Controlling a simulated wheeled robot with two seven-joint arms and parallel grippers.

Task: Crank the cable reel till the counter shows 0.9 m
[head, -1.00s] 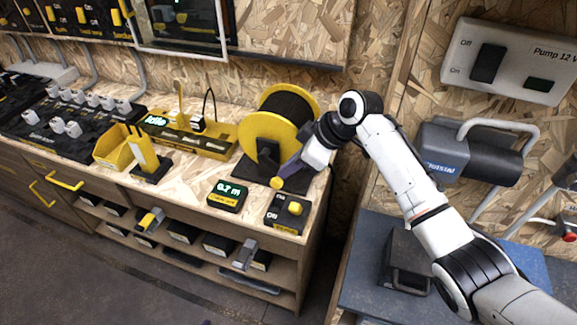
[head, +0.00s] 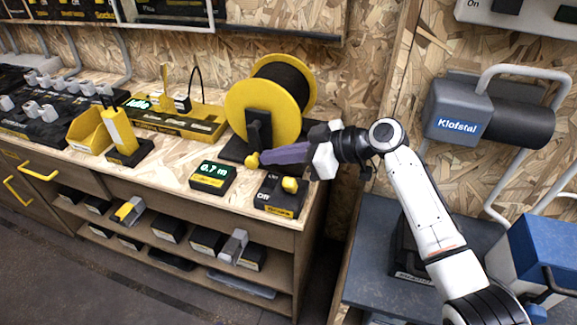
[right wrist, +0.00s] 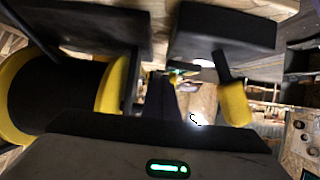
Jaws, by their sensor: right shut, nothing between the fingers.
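The cable reel is a yellow drum (head: 262,112) wound with dark cable, on a black stand at the back of the workbench. Its crank has a yellow knob (head: 252,160) low at the front; in the right wrist view a yellow knob (right wrist: 236,103) on a dark arm shows right of the fingers. The counter (head: 212,176) in front of the reel reads 0.7 m. My right gripper (head: 268,157) is shut and empty, with its purple-grey fingertips close beside the knob; I cannot tell whether they touch. My left gripper is out of view.
A black switch box (head: 280,196) with a yellow knob stands right of the counter, just below my right gripper. A yellow bin (head: 88,130) and a yellow tool holder (head: 185,122) stand further left. The bench's front strip left of the counter is clear.

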